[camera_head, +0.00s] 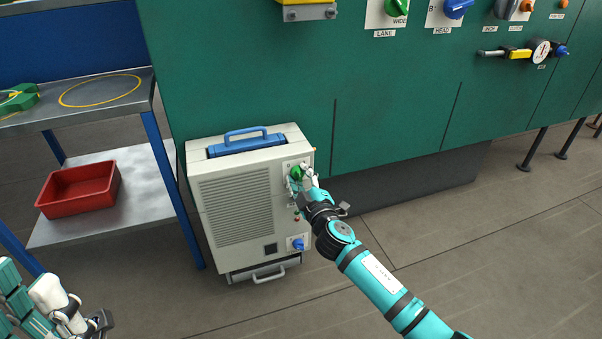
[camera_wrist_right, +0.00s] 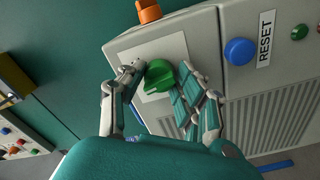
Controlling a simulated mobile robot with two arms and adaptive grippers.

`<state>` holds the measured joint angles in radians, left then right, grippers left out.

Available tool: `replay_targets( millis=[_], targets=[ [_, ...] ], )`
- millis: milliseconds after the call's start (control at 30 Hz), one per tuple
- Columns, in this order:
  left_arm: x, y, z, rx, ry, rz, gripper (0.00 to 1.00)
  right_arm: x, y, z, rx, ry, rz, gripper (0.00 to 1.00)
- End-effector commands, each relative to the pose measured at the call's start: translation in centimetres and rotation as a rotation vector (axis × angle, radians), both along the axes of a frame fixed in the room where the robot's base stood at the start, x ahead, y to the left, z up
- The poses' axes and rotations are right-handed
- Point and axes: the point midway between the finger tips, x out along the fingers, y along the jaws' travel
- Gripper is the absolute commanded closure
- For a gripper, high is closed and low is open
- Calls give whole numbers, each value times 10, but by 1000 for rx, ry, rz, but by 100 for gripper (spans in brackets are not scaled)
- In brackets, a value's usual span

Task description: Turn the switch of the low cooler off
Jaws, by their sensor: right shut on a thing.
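The low cooler (camera_head: 238,205) is a pale box with a blue top handle and a vented front, standing on the floor against the green wall. Its green switch knob (camera_head: 296,172) is at the upper right of the front, on a white plate. My right gripper (camera_head: 300,180) is at this knob. In the right wrist view its fingers lie on both sides of the green knob (camera_wrist_right: 159,76) and are shut on it. The knob's pointer and markings are not readable. My left gripper (camera_head: 88,326) is partly in view at the lower left, away from the cooler; its opening is unclear.
A blue knob (camera_head: 298,243) is low on the cooler's front. A shelf unit at left holds a red bin (camera_head: 78,189). The green wall panel carries a green LANE knob (camera_head: 396,7) and a blue HEAD knob (camera_head: 458,8).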

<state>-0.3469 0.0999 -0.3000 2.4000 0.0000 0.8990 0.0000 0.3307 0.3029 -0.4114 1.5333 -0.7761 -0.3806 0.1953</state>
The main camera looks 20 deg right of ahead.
Motion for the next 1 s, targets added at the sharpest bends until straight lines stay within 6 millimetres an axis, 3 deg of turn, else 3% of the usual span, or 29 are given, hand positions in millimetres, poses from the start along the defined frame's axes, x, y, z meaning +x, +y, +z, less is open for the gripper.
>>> replay_targets(
  millis=[500,1000],
  targets=[
    [0,0,19,1,4,-1,60,0,1,1,-443,-13,3,99],
    [0,0,24,0,4,-1,60,-1,2,0,-622,-21,5,99]
  ],
)
